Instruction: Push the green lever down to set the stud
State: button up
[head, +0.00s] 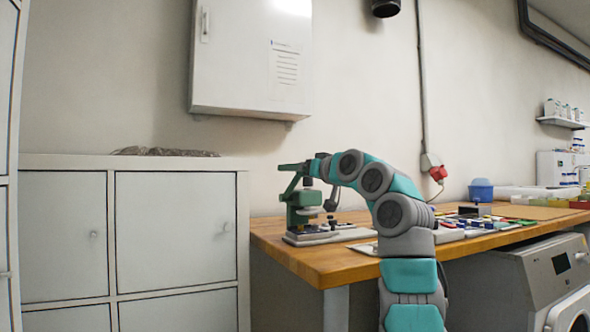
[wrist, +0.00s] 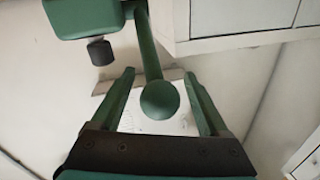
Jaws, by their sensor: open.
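The green press (head: 303,208) stands upright on a pale base at the left end of the wooden bench. Its green lever (wrist: 148,45) shows in the wrist view as a slim rod ending in a round green knob (wrist: 160,100). My gripper (wrist: 158,74) is open, with one green finger on each side of the lever and knob. I see no clear contact between the fingers and the lever. In the head view my gripper (head: 287,167) is at the top of the press, where the lever is hard to make out. Part of the press head (wrist: 82,16) shows at the upper left.
The wooden bench (head: 325,268) runs to the right, with small coloured parts (head: 465,222) and a blue tub (head: 481,190) on it. Grey-white lockers (head: 175,228) stand to the left. A white wall cabinet (head: 250,60) hangs above the press.

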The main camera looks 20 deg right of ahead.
jog(key=shift+w+a, duration=0.1)
jog(key=shift+w, duration=0.2)
grip_shut()
dwell(0.5)
dwell(0.9)
